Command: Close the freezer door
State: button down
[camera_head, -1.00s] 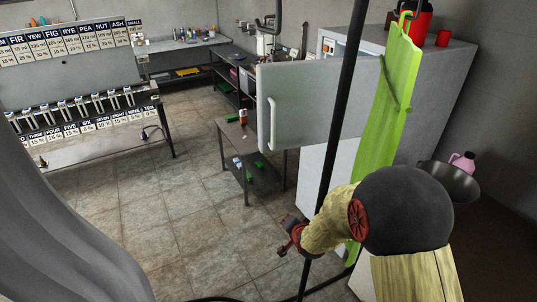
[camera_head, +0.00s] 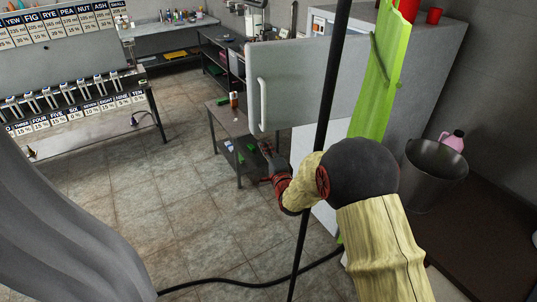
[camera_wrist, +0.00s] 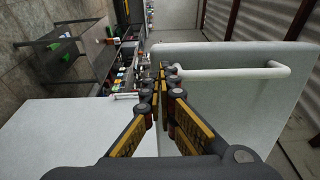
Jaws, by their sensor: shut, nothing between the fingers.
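The freezer door (camera_head: 292,85) is a pale grey upper panel. It stands swung open from the tall freezer (camera_head: 440,60), with a vertical white handle (camera_head: 263,103) near its free edge. In the wrist view the door (camera_wrist: 245,120) fills the right side, and its handle (camera_wrist: 235,73) runs sideways.
A white lower panel (camera_wrist: 60,130) is on the left in the wrist view. A small dark table (camera_head: 220,118) with small items stands left of the door. A thin black pole (camera_head: 318,150) and a green strip (camera_head: 372,90) cross the view. A grey bucket (camera_head: 432,180) stands right. The tiled floor is open left.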

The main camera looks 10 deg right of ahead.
aim_at(257, 132)
jog(key=w, duration=0.7)
jog(key=shift+w+a, duration=0.2)
jog(key=shift+a, duration=0.1)
jog(key=shift+w, duration=0.1)
